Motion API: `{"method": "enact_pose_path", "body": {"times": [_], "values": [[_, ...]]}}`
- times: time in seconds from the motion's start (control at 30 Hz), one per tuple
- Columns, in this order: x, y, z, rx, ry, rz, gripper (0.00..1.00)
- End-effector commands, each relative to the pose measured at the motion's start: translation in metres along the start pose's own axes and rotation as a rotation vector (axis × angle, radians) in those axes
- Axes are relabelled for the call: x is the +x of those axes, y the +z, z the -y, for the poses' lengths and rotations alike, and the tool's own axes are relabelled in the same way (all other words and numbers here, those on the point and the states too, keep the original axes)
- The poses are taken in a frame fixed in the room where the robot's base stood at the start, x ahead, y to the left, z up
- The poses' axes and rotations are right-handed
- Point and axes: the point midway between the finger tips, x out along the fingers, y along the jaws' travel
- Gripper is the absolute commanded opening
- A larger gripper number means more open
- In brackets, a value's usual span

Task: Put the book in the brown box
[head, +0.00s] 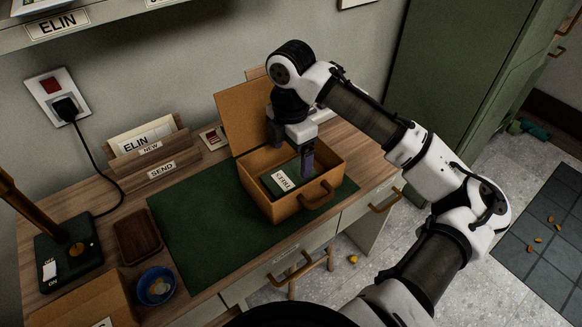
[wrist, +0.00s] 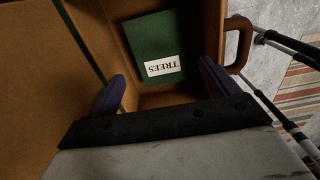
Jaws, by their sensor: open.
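The brown box (head: 263,202) stands on the green desk mat with its lid (head: 243,116) raised at the back and a handle on its front. The green book (head: 271,185), with a white label, lies inside the box. In the wrist view the book (wrist: 151,48) lies on the box floor, its label reading "TREES" upside down. My gripper (head: 306,160) points down into the box opening. In the wrist view its two purple fingers (wrist: 160,95) are spread wide with nothing between them, apart from the book.
A green mat (head: 190,240) covers the desk middle. A letter holder (head: 150,160), a brown tray (head: 137,236), a blue bowl (head: 156,286) and a lamp base (head: 68,258) stand at the left. A green cabinet (head: 440,75) stands at the right.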

Motion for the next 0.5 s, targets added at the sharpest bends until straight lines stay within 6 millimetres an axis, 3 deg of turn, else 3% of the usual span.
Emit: {"method": "enact_pose_path", "body": {"times": [0.23,0.5], "values": [[-0.043,0.0,0.0,-0.001,0.0,0.002,0.87],[-0.055,0.0,0.0,-0.001,-0.001,0.0,0.87]]}}
